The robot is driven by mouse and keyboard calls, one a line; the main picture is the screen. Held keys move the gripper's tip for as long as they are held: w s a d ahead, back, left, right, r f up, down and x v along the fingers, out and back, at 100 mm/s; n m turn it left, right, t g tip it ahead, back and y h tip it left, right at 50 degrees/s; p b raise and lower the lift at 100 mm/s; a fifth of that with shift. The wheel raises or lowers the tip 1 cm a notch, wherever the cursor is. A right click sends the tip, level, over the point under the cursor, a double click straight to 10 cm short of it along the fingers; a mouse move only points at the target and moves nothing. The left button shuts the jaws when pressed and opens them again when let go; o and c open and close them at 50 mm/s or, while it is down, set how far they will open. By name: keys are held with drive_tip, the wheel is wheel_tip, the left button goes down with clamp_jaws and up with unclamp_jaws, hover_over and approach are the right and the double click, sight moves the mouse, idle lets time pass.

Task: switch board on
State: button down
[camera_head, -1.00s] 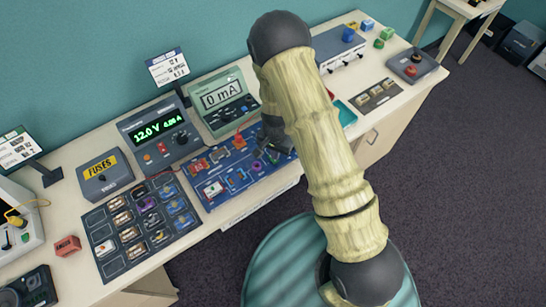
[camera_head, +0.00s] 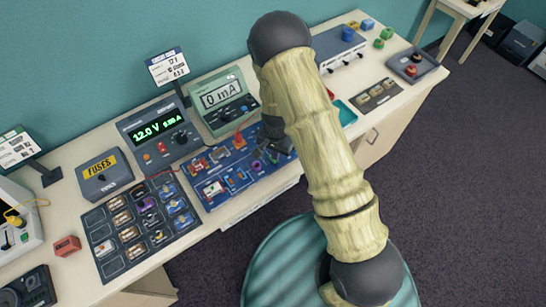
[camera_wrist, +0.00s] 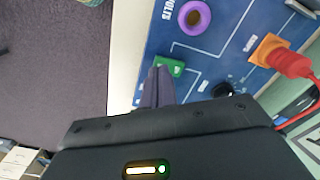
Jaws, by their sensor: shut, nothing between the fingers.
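The blue circuit board (camera_head: 236,186) lies on the bench with white traces and several coloured parts. In the wrist view the board (camera_wrist: 207,65) shows a purple ring part (camera_wrist: 195,17), a small green part (camera_wrist: 168,67) and an orange part (camera_wrist: 262,48) with a red plug (camera_wrist: 292,63). My gripper (camera_wrist: 158,72) is shut and empty, its fingertips at the green part near the board's edge. I cannot tell whether they touch it. In the head view my arm and gripper partly hide the board's right end.
Behind the board, a green meter (camera_head: 220,97) reads 0 mA and a power supply (camera_head: 157,130) reads 12.0 V. A fuse box (camera_head: 104,178) and a dark parts tray (camera_head: 118,262) stand left.

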drive_tip(key=shift+f+b, duration=0.55)
drive_tip(key=shift+f, duration=0.15)
idle(0.5)
drive_tip(key=shift+r+p, duration=2.7)
drive_tip(key=shift+r, duration=0.85)
drive_tip(key=s+d+r+n+t+b, duration=0.1)
drive_tip(key=s+d+r+n+b, duration=0.2)
drive_tip(key=d+r, duration=0.5)
drive_tip(key=s+d+r+n+t+b, duration=0.1)
drive_tip(key=s+d+r+n+b, duration=0.1)
drive_tip(key=s+d+r+b, duration=0.3)
drive_tip(key=s+r, duration=0.4)
drive_tip(key=shift+s+d+t, duration=0.25)
drive_tip(key=shift+d+t, duration=0.05)
